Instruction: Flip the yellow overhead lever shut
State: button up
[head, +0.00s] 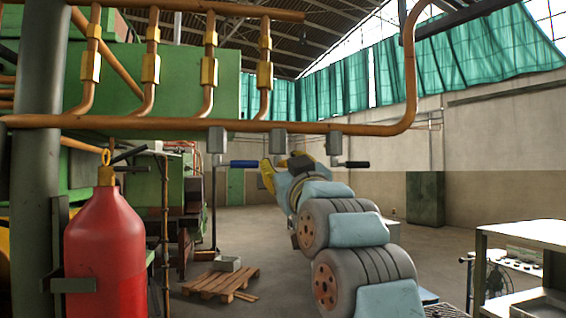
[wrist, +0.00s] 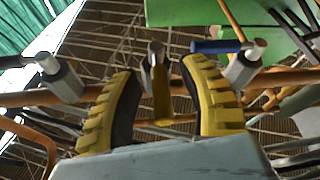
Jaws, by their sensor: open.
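The yellow lever (wrist: 162,95) shows in the wrist view between my two fingers, hanging from a grey valve body (wrist: 154,62). My gripper (wrist: 161,68) is open, with its yellow ribbed fingers on either side of the lever and a visible gap to each. In the head view my gripper (head: 283,163) is raised just below the middle grey valve box (head: 278,140) on the orange pipe. There I cannot tell the yellow lever apart from my yellow fingers, which largely hide that spot.
A blue-handled lever (head: 244,163) is to the left and a black-handled lever (head: 356,164) to the right, both close to my gripper. The orange pipe (head: 140,122) runs above. A red cylinder (head: 105,250) stands front left. A pallet (head: 222,282) lies on the floor.

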grip_shut()
